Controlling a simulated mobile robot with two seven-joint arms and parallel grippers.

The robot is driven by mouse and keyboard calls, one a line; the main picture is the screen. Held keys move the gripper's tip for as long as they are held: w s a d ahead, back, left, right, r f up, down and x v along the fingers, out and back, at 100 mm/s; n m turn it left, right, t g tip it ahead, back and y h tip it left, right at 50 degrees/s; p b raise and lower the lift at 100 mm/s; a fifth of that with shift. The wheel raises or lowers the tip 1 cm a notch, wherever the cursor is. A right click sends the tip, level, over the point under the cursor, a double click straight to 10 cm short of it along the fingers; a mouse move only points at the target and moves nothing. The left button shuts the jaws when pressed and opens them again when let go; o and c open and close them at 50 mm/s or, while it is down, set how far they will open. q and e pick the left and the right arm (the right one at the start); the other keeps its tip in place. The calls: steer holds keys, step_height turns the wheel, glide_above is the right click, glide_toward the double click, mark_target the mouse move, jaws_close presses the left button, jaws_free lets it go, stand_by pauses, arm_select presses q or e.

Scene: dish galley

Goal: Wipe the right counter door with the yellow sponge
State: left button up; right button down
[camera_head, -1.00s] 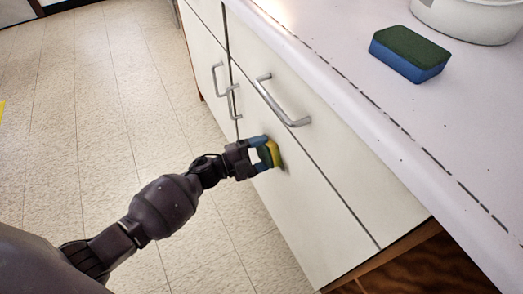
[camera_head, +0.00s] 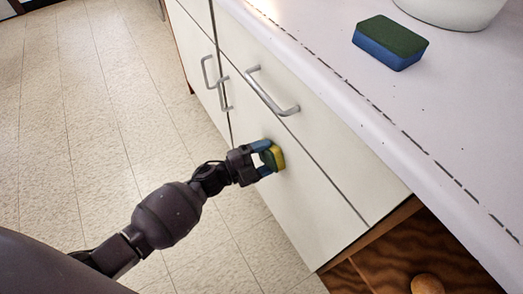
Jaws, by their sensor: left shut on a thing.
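My left gripper (camera_head: 262,158) is shut on the yellow sponge (camera_head: 278,158), which has a dark green side toward the gripper. The sponge's yellow face is against the right counter door (camera_head: 308,205), in the door's upper left part below the drawer; whether it presses firmly I cannot tell. The door is white and closed. My right gripper is not in view.
A blue sponge with a green top (camera_head: 391,42) lies on the white counter top (camera_head: 450,110), beside a white round container (camera_head: 455,8). Metal handles (camera_head: 272,92) stick out above and left of the gripper. Open tiled floor (camera_head: 80,130) lies to the left.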

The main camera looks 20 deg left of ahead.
mark_target(273, 168)
arm_select(q)
steer(key=shift+s+d+r+p, duration=0.1)
steer(key=shift+s+d+p, duration=0.1)
steer(key=shift+s+d, duration=0.6)
steer(key=shift+s+d+r+p, duration=0.15)
steer(key=shift+s+d, duration=0.3)
steer(key=shift+d, duration=0.5)
steer(key=shift+a+f, duration=0.1)
steer(key=shift+a, duration=0.1)
steer(key=shift+w+a+f, duration=0.1)
steer(key=shift+w+a, duration=0.2)
steer(key=shift+a, duration=0.15)
steer(key=shift+w+a, duration=0.7)
steer(key=shift+a, duration=0.25)
steer(key=shift+w+a+b, duration=0.45)
steer(key=shift+w+a, duration=1.55)
steer(key=shift+a, duration=0.25)
steer(key=shift+w+a, duration=0.25)
